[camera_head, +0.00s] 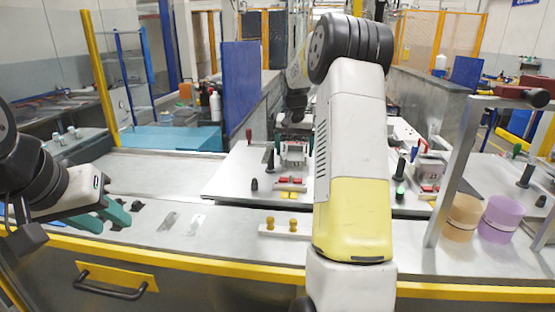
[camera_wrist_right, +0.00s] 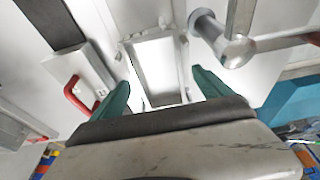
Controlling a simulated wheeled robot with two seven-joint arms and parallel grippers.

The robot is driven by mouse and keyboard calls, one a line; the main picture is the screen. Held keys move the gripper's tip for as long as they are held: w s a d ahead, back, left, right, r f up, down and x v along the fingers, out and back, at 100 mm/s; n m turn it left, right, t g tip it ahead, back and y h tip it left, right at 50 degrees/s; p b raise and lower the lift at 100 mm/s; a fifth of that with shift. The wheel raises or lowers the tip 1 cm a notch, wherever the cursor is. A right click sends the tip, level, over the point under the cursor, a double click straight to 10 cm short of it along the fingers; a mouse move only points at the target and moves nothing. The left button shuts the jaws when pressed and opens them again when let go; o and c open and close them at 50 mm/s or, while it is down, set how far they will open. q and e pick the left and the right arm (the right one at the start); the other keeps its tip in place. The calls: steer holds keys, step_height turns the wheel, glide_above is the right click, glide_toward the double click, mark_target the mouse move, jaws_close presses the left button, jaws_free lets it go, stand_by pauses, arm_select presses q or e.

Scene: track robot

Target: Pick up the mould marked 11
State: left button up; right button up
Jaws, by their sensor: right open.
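No mark 11 is legible in either view, so I cannot tell which piece is that mould. My right gripper (camera_head: 295,138) is open, its green fingers pointing down over a metal block with a frame (camera_head: 293,155) on the grey plate. In the right wrist view the open fingers of the right gripper (camera_wrist_right: 160,95) stand on either side of a rectangular metal frame (camera_wrist_right: 157,68), with gaps visible. Whether they touch it is unclear. My left gripper (camera_head: 108,218) is open and empty at the left, low over the bench. My right arm hides part of the middle.
A red-handled clamp (camera_head: 249,144) stands left of the block. A similar fixture (camera_head: 428,172) stands right of my arm. Orange (camera_head: 461,217) and purple (camera_head: 501,220) cylinders stand at right by a grey post (camera_head: 460,165). The bench left of the plate is mostly clear.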

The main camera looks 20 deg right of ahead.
steer(key=shift+f, duration=0.25)
stand_by(0.5)
steer(key=shift+r, duration=0.1)
jaws_close()
